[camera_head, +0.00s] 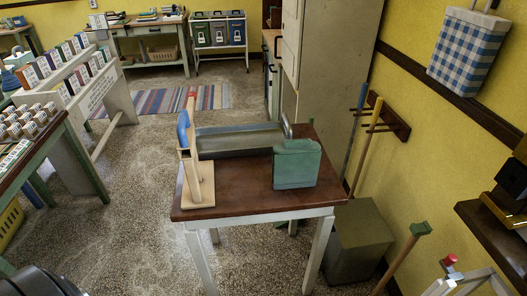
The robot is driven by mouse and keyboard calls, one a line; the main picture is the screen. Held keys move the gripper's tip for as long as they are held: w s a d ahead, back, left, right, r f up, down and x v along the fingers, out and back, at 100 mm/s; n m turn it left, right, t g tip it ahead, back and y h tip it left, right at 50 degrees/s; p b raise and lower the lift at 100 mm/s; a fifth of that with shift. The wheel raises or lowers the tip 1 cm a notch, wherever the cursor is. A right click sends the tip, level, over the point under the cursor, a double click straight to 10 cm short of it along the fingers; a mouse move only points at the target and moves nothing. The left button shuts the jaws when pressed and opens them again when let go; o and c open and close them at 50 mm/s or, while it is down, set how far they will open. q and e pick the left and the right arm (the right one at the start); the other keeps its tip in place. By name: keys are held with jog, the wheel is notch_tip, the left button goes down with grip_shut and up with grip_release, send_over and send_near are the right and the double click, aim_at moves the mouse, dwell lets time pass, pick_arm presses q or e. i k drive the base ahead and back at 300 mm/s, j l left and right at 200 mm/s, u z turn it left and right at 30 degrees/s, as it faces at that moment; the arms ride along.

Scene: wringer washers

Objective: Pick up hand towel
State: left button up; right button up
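A wooden stand (195,185) stands upright at the left end of the brown-topped table (235,203). A small blue thing (183,129) hangs on the upper part of the stand. It may be the hand towel, but it is too small to tell whether it is cloth. A blue-and-white checked, cloth-like holder (463,48) hangs on the yellow wall at upper right. Neither of my grippers is in view.
A grey metal tray (240,140) lies behind the stand, and a green container (297,164) stands at the table's right. A greenish box (358,240) and leaning long handles fill the floor to the right. Speckled floor (140,200) is clear left of the table.

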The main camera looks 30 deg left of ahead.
aim_at(295, 163)
jog(key=j+z, duration=0.2)
jog(key=j, duration=0.4)
jog(key=j+z, duration=0.25)
jog(key=j, duration=0.35)
jog(key=k+j+z, duration=0.2)
jog(key=j, duration=0.4)
jog(key=i+j+z, duration=0.1)
jog(key=j+z, duration=0.2)
jog(key=j, duration=0.5)
jog(key=j+z, duration=0.3)
jog(key=j, duration=0.5)
jog(key=k+j+z, duration=0.1)
jog(key=j+z, duration=0.2)
jog(key=j, duration=0.5)
jog(key=j+z, duration=0.2)
jog(key=j, duration=0.4)
jog(key=j+z, duration=0.2)
jog(key=j, duration=0.4)
jog(key=k+j+z, duration=0.2)
jog(key=j, duration=0.35)
jog(key=j+z, duration=0.2)
jog(key=j, duration=0.4)
jog(key=k, duration=0.05)
